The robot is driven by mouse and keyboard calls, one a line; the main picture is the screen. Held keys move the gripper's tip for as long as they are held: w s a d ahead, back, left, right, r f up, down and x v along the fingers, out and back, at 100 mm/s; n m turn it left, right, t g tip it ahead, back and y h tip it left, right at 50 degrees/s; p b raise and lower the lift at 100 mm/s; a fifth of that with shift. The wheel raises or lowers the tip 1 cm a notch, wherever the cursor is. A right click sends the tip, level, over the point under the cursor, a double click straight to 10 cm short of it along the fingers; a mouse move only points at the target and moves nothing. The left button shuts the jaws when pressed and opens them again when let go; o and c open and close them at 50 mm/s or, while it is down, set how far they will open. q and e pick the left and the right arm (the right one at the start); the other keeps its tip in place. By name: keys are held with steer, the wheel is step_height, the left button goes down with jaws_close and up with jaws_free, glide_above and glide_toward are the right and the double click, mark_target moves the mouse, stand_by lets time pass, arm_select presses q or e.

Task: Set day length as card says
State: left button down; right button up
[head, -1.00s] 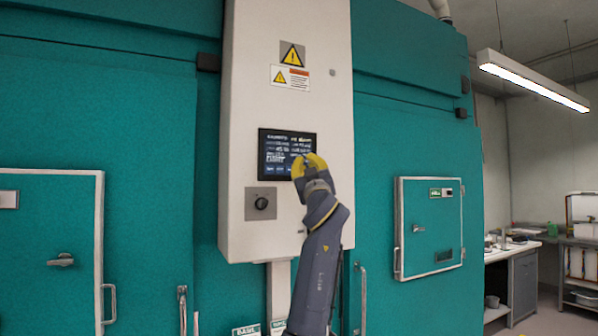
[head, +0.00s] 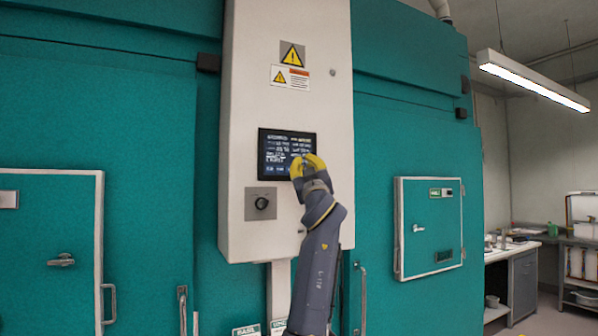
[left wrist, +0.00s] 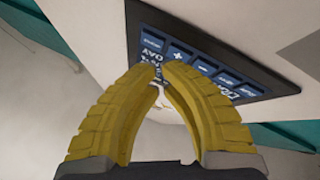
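A dark touch screen (head: 275,150) with rows of small white text, too small to read, is set in a pale control box (head: 290,110). My left gripper (head: 307,165) is at the screen's lower right corner and hides part of it. In the left wrist view its yellow fingertips (left wrist: 162,69) are together, with nothing seen between them, at the edge of the screen (left wrist: 215,62). A row of blue buttons, some marked + and -, shows there, with the word DAY near the tips. I cannot tell whether they touch the screen. I cannot identify the card. My right gripper is not in view.
A black knob (head: 262,204) on a grey plate sits below the screen. Warning labels (head: 291,66) are above it. Teal chamber walls with a left door (head: 50,240) and a small right door (head: 430,225) flank the box. A bench (head: 510,255) stands far right.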

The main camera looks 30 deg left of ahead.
arm_select(q)
steer(key=shift+w+a, duration=0.2)
steer(key=shift+a, duration=0.1)
stand_by(0.4)
steer(key=shift+d, duration=0.1)
stand_by(0.4)
steer(key=shift+s+d, duration=0.4)
steer(key=shift+d, duration=0.1)
steer(key=shift+s+d, duration=0.75)
steer(key=shift+d, duration=0.3)
steer(key=shift+s+d, duration=0.7)
steer(key=shift+d, duration=0.35)
